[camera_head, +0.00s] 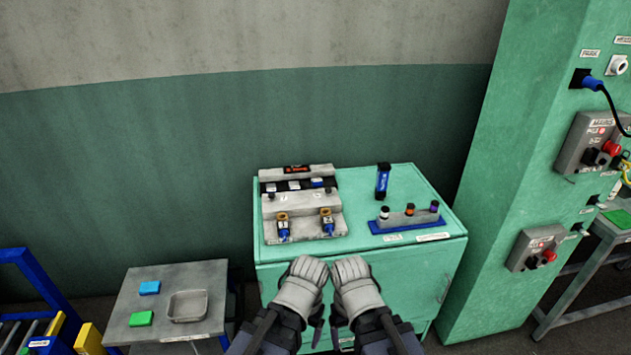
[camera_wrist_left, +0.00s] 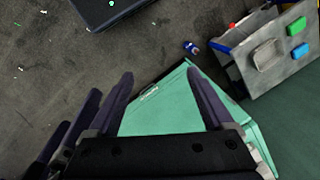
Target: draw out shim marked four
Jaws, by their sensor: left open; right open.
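A grey stepped block (camera_head: 300,212) stands on the left of the green cabinet top (camera_head: 375,205). Several small pieces sit in its upper and lower steps, two with tan tops and blue bodies. Their markings are too small to read, so I cannot tell which shim is marked four. My left gripper (camera_head: 303,283) and right gripper (camera_head: 355,283) are side by side just in front of the cabinet, apart from the block. In the left wrist view my left gripper (camera_wrist_left: 158,95) is open and empty, with green cabinet surface beyond it. The right gripper's fingertips are hard to make out.
A blue rack (camera_head: 405,221) with several small pegs and an upright dark-blue piece (camera_head: 382,181) stand right of the block. A grey side table (camera_head: 150,305) holds a tray, a blue block and a green block. A tall green cabinet (camera_head: 520,140) closes the right.

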